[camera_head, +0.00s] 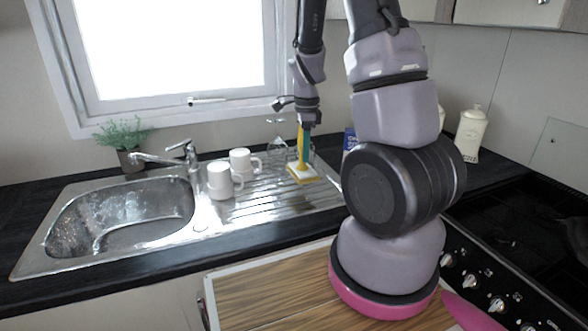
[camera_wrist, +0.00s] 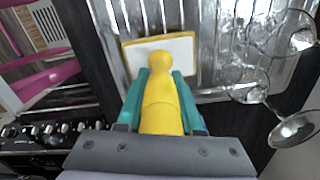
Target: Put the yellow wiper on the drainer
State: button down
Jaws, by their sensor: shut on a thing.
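The yellow wiper (camera_wrist: 160,98) has a yellow handle and a flat white-and-yellow head. My gripper (camera_wrist: 165,95), with teal fingers, is shut on its handle in the wrist view. In the head view my gripper (camera_head: 303,147) points down over the right part of the drainer (camera_head: 262,207). The wiper's head (camera_head: 302,174) is lowest and appears at or just above the ribbed metal; I cannot tell if it touches. The drainer's ribs also show behind the wiper head in the wrist view (camera_wrist: 208,50).
Two white mugs (camera_head: 220,180) stand on the drainer's left part. Wine glasses (camera_head: 277,146) stand close behind the gripper; they also show at right in the wrist view (camera_wrist: 250,92). The sink (camera_head: 125,215) and tap (camera_head: 165,158) are left. Drainer space in front is clear.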

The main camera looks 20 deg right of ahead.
aim_at(304, 170)
jog(key=shift+f, duration=2.8)
jog(key=c, duration=0.6)
grip_release()
jog(key=shift+o, duration=0.2)
notch_tip(304, 170, up, 12)
jog(key=shift+s+r, duration=0.1)
jog(key=s+a+r+n+t+y, duration=0.1)
jog(key=s+a+r+n+t, duration=0.2)
jog(key=s+r+n, duration=0.5)
jog(key=s+a+r+n+t, duration=0.4)
jog(key=s+r+n, duration=0.4)
jog(key=r, duration=0.5)
jog(key=shift+s+a+n+y, duration=0.25)
jog(key=shift+a+n+y, duration=0.05)
jog(key=shift+n+y, duration=0.1)
